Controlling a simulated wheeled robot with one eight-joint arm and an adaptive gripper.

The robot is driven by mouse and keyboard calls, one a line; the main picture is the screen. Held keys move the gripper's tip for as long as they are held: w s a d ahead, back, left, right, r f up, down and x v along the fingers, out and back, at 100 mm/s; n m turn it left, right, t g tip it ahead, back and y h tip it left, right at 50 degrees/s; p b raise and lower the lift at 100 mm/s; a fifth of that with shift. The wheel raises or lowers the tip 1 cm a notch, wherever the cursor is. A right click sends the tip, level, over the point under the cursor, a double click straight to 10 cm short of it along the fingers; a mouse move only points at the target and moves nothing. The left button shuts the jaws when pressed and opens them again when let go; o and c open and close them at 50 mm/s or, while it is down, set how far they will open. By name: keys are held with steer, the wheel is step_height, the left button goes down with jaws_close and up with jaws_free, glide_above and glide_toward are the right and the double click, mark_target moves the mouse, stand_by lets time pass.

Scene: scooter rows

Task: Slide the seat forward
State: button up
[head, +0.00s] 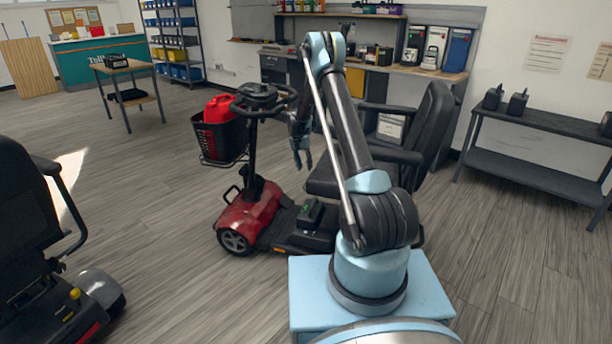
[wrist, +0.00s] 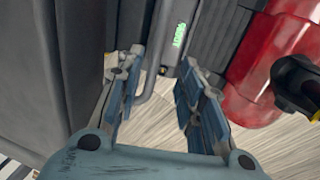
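The red scooter (head: 252,210) stands in mid-floor with its black seat; the backrest (head: 430,128) is to the right, and the cushion (head: 322,186) is partly hidden behind my arm. My gripper (head: 303,163) points down between the tiller and the seat. In the wrist view my gripper (wrist: 160,62) is open, with its fingers apart. A thin grey bent bar (wrist: 153,60) passes between the fingers; I cannot tell if it touches them. A dark grey surface, probably the seat (wrist: 55,70), fills the left side. A small green-lit label (wrist: 180,35) is just beyond the fingers.
The tiller (head: 252,140) carries a black basket (head: 215,140) with a red can. Another dark scooter (head: 45,240) stands at the left. A low black bench (head: 535,120) is at the right, and a workbench (head: 400,65) behind. The floor between the scooters is clear.

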steer(key=shift+w+a+r, duration=0.1)
steer(key=shift+a+r, duration=0.05)
steer(key=shift+r, duration=0.75)
steer(key=shift+w+a+r, duration=0.1)
steer(key=shift+a+r, duration=0.1)
steer(key=shift+r, duration=0.65)
steer(key=shift+a+r, duration=0.15)
steer(key=shift+r, duration=0.75)
